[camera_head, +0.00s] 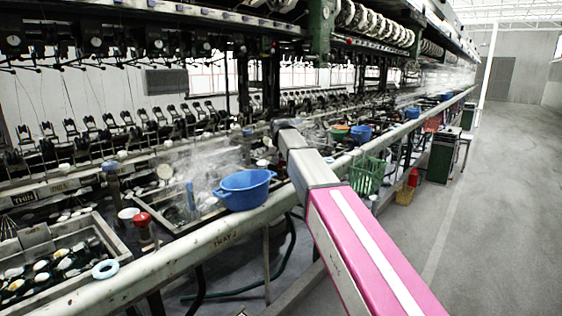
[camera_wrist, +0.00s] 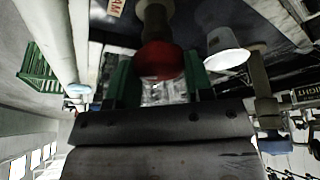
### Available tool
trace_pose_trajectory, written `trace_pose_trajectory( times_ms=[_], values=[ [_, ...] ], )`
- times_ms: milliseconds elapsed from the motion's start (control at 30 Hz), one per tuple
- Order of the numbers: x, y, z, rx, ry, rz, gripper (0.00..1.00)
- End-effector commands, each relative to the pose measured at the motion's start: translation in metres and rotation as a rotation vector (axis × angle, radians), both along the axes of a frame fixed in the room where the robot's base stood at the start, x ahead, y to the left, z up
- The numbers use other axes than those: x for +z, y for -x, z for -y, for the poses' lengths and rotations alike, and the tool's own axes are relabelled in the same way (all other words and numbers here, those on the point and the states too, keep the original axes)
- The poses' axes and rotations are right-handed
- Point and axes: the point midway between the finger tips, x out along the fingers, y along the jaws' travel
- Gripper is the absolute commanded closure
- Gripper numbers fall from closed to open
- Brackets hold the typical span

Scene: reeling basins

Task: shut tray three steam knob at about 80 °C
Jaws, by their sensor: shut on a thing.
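In the wrist view a round red knob (camera_wrist: 160,60) on a dark stem sits between the two green fingers of my gripper (camera_wrist: 158,76). The fingers are closed on its sides. In the head view my arm reaches in from the lower right, and its end is hidden behind the arm itself. Another red knob (camera_head: 142,219) stands free at the left, by the front rail (camera_head: 190,250). Small lettering on that rail seems to read TRAY 3. Steam rises over the basin behind the blue tub. I see no readable temperature, and I cannot tell which tray the held knob belongs to.
A blue tub (camera_head: 245,189) sits on the rail just left of my arm. A basin with pale cocoons (camera_head: 62,262) lies at the lower left. A green crate (camera_head: 367,175) hangs right of my arm. A white cup (camera_wrist: 226,50) is near the knob. The right aisle is clear.

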Motion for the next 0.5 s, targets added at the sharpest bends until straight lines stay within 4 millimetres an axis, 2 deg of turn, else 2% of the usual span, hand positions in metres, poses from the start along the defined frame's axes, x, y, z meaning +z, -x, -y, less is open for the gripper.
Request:
trace_pose_trajectory(
  times_ms=[500],
  values=[
    [0.0003,-0.0005,-0.0016,-0.351,0.0,-0.001,0.76]
  ],
)
